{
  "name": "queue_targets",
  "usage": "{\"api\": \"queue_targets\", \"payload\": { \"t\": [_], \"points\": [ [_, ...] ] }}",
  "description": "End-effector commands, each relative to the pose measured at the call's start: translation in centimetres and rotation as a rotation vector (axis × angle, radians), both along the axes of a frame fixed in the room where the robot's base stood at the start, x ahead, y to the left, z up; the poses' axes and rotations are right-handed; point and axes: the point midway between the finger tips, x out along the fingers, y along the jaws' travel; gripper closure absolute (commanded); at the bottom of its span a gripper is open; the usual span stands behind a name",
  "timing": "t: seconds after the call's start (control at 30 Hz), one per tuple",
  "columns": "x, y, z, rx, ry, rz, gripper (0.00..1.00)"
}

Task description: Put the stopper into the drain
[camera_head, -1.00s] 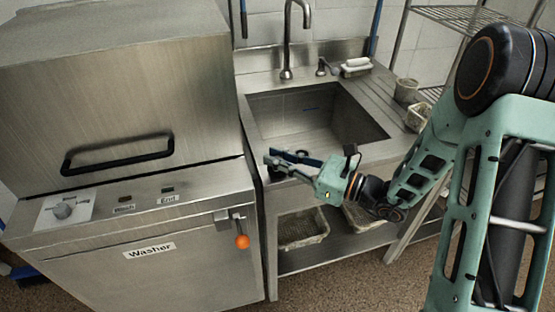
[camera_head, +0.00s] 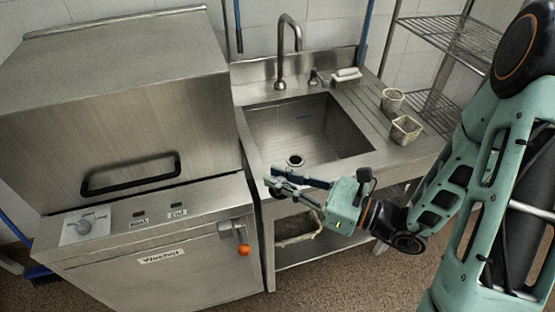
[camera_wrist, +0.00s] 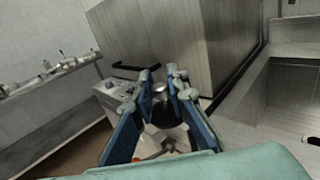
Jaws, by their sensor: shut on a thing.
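My gripper (camera_head: 274,180) is at the front edge of the sink (camera_head: 350,135), its fingers pointing left in the head view. It is shut on the stopper (camera_wrist: 160,113), a dark round piece with a shiny metal top, held between the fingers in the wrist view. In the head view the stopper (camera_head: 277,193) is small, dark and partly hidden by the fingers. The drain (camera_head: 295,160) is a dark round hole with a metal ring in the sink floor, just beyond my gripper. The stopper is apart from the drain.
The washer (camera_head: 150,220) with its black handle stands left of the sink. A faucet (camera_head: 283,60) rises at the back. Perforated baskets (camera_head: 406,130) and a white-handled brush (camera_head: 346,76) rest on the counter. A wire shelf (camera_head: 450,40) stands at the right.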

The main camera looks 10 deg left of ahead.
Motion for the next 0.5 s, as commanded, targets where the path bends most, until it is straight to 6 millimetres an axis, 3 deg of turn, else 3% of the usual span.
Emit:
{"api": "queue_targets", "payload": {
  "t": [0.1, 0.5],
  "points": [
    [-0.8, -0.3, 1.3, 0.003, 0.007, 0.000, 1.00],
    [-2.7, -1.1, 1.6, 0.001, 0.003, 0.000, 1.00]
  ]
}}
